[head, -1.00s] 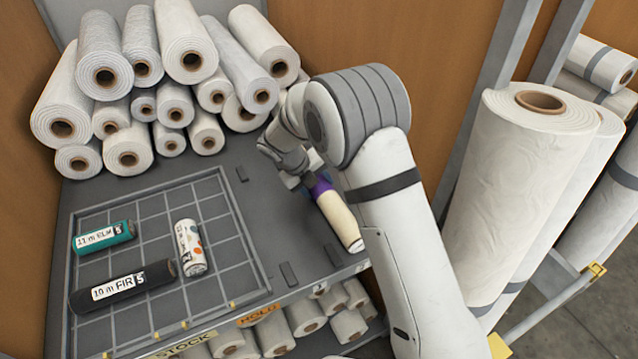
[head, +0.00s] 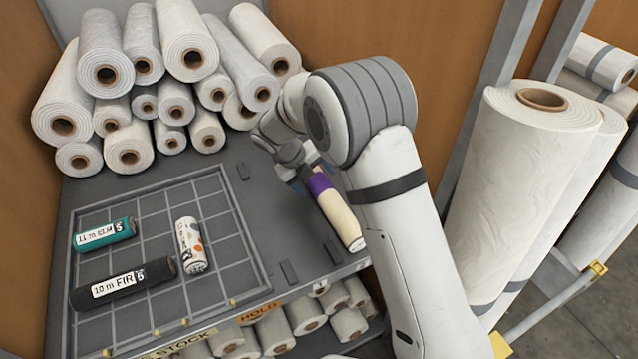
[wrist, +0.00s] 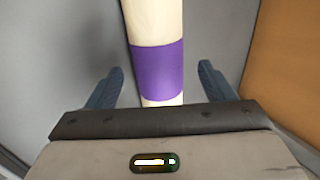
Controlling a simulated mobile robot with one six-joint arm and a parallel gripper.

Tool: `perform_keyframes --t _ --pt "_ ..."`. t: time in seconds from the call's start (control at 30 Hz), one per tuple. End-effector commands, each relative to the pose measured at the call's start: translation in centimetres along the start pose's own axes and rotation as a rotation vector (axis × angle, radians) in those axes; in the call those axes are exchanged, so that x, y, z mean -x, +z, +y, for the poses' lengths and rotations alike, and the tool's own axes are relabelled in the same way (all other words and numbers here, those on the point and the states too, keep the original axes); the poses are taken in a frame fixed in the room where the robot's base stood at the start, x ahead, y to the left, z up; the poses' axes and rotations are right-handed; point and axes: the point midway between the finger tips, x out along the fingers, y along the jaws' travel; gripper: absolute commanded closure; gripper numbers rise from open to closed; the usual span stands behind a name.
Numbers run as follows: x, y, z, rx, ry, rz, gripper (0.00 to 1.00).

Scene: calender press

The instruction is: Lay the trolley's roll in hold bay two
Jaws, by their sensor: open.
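A cream roll with a purple band (head: 340,218) lies on the dark grey shelf, right of the gridded area, on the side above the orange HOLD label (head: 260,313). My gripper (head: 303,178) is at the roll's far end, partly hidden by my arm. In the wrist view, the open jaws (wrist: 160,70) have the roll (wrist: 153,22) between them, with a gap on each side. The purple band shows just beyond the gripper body. I cannot read a bay number, and whether the roll's far end rests on the shelf is hidden.
A teal roll (head: 103,235), a black roll (head: 123,286) and a spotted white roll (head: 190,245) lie on the grid (head: 230,258). Large white rolls (head: 190,57) are stacked behind. Small dark blocks (head: 289,272) stand on the shelf. Tall wrapped rolls (head: 520,190) stand at right.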

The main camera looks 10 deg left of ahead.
Motion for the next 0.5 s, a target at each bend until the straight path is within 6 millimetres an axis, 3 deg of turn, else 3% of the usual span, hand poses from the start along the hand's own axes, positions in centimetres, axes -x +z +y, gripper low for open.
perform_keyframes --t 0.3,0.5 --pt "6.8 0.1 0.1 0.000 0.000 -0.004 0.24" --pt "9.0 0.0 0.0 -0.001 0.000 -0.002 0.24"
